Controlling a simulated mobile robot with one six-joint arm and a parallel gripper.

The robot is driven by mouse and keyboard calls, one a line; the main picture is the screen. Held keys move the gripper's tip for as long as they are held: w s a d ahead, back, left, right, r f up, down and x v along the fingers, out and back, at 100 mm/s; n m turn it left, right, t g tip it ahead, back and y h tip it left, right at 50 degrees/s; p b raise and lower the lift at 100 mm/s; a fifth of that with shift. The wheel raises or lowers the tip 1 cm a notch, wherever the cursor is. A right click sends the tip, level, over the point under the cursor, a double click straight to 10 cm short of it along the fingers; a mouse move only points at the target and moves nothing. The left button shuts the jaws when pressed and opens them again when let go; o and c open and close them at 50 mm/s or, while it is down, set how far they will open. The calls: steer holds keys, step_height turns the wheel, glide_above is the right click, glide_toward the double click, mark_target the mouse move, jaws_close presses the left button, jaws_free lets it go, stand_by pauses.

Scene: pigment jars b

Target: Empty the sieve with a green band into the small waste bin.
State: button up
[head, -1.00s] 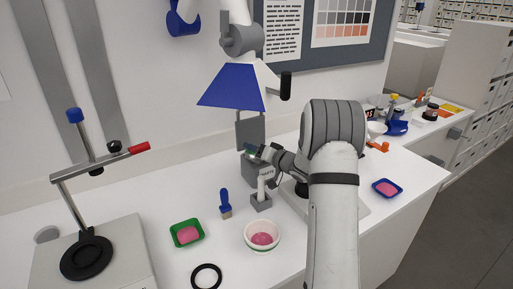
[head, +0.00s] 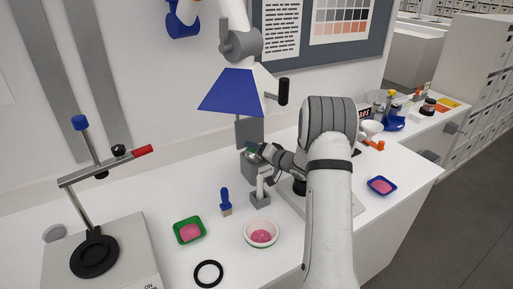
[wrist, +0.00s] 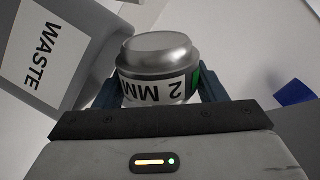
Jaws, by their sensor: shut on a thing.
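My gripper (wrist: 157,88) is shut on the sieve (wrist: 157,60). The sieve is a small metal cylinder marked "2 MM", with a bit of green band at its right side. The waste bin (wrist: 62,55), grey with a white "WASTE" label, is just left of the sieve in the wrist view. The bin's label runs down the picture and the sieve's across it, so the sieve looks tipped on its side relative to the bin. In the head view the gripper (head: 260,151) holds the sieve (head: 252,148) at the top of the grey bin (head: 250,167). The sieve's contents are hidden.
A grey stand (head: 261,198), a blue-handled brush (head: 226,202), a green tray (head: 189,231) and a bowl (head: 261,233), both with pink contents, stand in front. A blue hood (head: 238,90) hangs above. A blue tray (head: 381,186) lies right; a black ring (head: 208,274) lies at the front.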

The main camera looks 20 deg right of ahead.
steer(key=shift+d+m+p, duration=0.1)
steer(key=shift+m+p, duration=0.3)
steer(key=shift+p, duration=0.45)
steer(key=shift+w+d+r+m+g+y+p, duration=0.2)
steer(key=shift+m+p, duration=0.45)
steer(key=shift+p, duration=0.7)
steer(key=shift+w+d+r+m+g+y+p, duration=0.15)
steer(key=shift+m+p, duration=0.5)
steer(key=shift+p, duration=0.7)
steer(key=shift+w+d+f+m+g+y, duration=0.1)
steer(key=shift+w+d+m+g+y, duration=0.15)
steer(key=shift+m, duration=0.9)
steer(key=shift+w+d+f+m+g+y, duration=0.15)
steer(key=shift+d+m+y, duration=0.25)
steer(key=shift+m, duration=0.7)
steer(key=shift+w+d+m+g+y, duration=0.2)
steer(key=shift+d+m+g+y, duration=0.1)
steer(key=shift+m, duration=0.85)
steer(key=shift+w+d+f+m+y, duration=0.15)
steer(key=shift+m+y, duration=0.15)
steer(key=shift+m, duration=0.4)
